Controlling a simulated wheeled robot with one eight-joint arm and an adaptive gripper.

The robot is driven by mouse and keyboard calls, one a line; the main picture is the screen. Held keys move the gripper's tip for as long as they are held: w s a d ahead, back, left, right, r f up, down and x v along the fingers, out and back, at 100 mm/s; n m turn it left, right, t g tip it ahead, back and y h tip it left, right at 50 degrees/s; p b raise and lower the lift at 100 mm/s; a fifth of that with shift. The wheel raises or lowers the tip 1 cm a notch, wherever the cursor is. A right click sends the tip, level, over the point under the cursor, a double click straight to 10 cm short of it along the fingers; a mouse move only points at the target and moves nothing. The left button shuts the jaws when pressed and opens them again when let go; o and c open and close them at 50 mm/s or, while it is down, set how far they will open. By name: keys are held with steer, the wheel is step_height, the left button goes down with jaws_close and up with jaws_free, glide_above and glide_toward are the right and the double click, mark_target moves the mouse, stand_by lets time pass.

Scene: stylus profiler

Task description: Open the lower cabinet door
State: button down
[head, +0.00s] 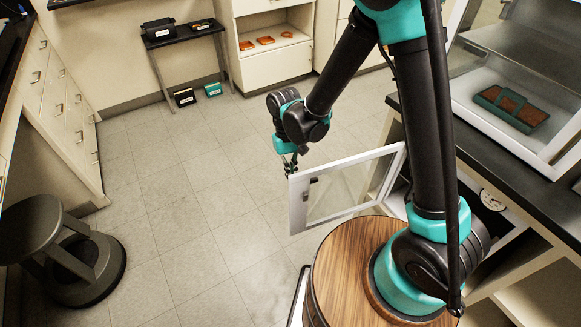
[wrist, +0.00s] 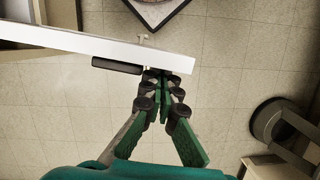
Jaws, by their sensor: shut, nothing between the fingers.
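The lower cabinet door (head: 345,186) is a white frame around a clear pane. In the head view it stands swung well out from the cabinet under the dark counter on the right. In the wrist view its white edge (wrist: 60,40) runs across the upper left, with a dark bar handle (wrist: 117,65) on the near side. My gripper (head: 290,165) is at the door's free outer end. In the wrist view my gripper (wrist: 162,75) has its fingertips together, just beside that end, right of the handle. Whether they touch the door is unclear.
A round white item (head: 492,200) shows in the cabinet opening. The dark counter (head: 500,165) carries a clear-fronted enclosure (head: 465,105). A black stool (head: 62,245) stands at left, near white drawers (head: 62,115). The tiled floor (head: 190,220) between is clear.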

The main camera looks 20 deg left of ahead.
steer(key=shift+s+d, duration=0.1)
steer(key=shift+s, duration=0.1)
steer(key=shift+w, duration=0.1)
steer(key=w+a+r, duration=0.4)
steer(key=w+r, duration=0.1)
steer(key=r, duration=0.4)
steer(key=shift+r, duration=0.4)
